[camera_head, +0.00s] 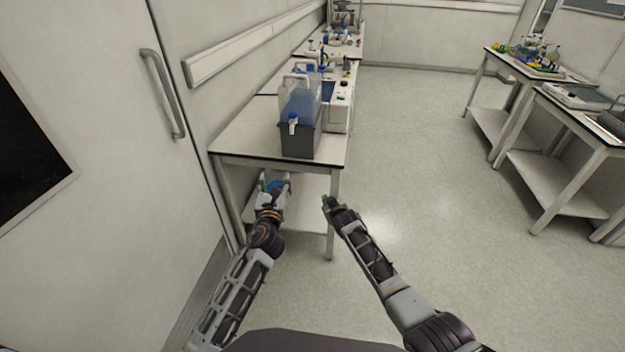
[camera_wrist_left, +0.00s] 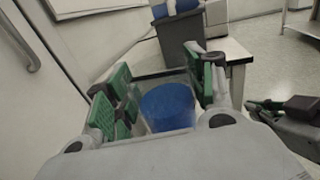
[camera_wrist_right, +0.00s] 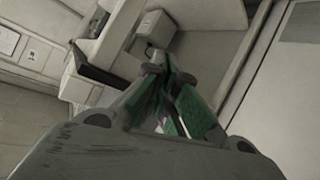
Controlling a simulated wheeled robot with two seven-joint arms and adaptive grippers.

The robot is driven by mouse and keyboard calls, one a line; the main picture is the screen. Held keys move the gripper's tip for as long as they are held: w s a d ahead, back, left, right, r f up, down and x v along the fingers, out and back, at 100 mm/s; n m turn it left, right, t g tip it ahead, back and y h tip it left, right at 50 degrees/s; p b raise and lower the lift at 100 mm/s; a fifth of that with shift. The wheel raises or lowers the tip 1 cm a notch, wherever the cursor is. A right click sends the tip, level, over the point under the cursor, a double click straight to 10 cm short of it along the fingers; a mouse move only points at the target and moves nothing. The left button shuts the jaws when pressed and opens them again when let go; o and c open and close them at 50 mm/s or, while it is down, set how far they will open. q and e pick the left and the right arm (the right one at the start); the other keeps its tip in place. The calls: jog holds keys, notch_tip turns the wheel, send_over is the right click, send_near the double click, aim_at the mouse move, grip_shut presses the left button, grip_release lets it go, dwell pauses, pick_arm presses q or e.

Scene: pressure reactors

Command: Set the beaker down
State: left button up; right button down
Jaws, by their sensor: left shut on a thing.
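The beaker (camera_wrist_left: 167,107) holds blue liquid and sits between the green pads of my left gripper (camera_wrist_left: 160,90), which is shut on it. In the head view, my left gripper (camera_head: 274,190) is low in front of the near table end, below the tabletop level in the picture. A little of the beaker's blue shows there, mostly hidden by the gripper. My right gripper (camera_head: 331,205) is to the right, near the table's front right leg, apart from the beaker. In the right wrist view, its fingers (camera_wrist_right: 167,78) come together with nothing clear between them.
The near table (camera_head: 240,140) has a bare strip at its front left. A grey container with a blue-tinted tank (camera_head: 298,115) stands near its front edge, with white equipment behind. A door (camera_head: 120,150) and wall are at left.

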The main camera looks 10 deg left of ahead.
pick_arm(q)
jog(key=shift+r+p, duration=0.3)
jog(key=shift+r, duration=0.05)
jog(key=shift+r+p, duration=0.3)
jog(key=shift+r, duration=0.05)
pick_arm(e)
jog(key=s+d+f+m+g+h, duration=0.2)
jog(key=s+d+f, duration=0.95)
jog(key=f, duration=0.45)
jog(key=s+d+f+m+g+h, duration=0.1)
jog(key=s+d+f+m+g, duration=0.1)
jog(key=s+d+f, duration=1.2)
pick_arm(q)
jog(key=shift+r+p, duration=0.7)
jog(key=shift+p, duration=0.05)
pick_arm(e)
jog(key=s+d+f+g, duration=0.2)
jog(key=s+d+f, duration=0.2)
jog(key=s, duration=1)
jog(key=s+d+f+g+h, duration=0.1)
jog(key=s+d+f, duration=0.3)
jog(key=s, duration=1)
jog(key=s+d+f+g+h, duration=0.1)
jog(key=s+d+f+g, duration=0.2)
jog(key=s, duration=1.1)
notch_tip(320, 180, down, 4)
jog(key=shift+d+r+m, duration=0.25)
jog(key=shift+d+m, duration=0.15)
jog(key=shift+d, duration=0.4)
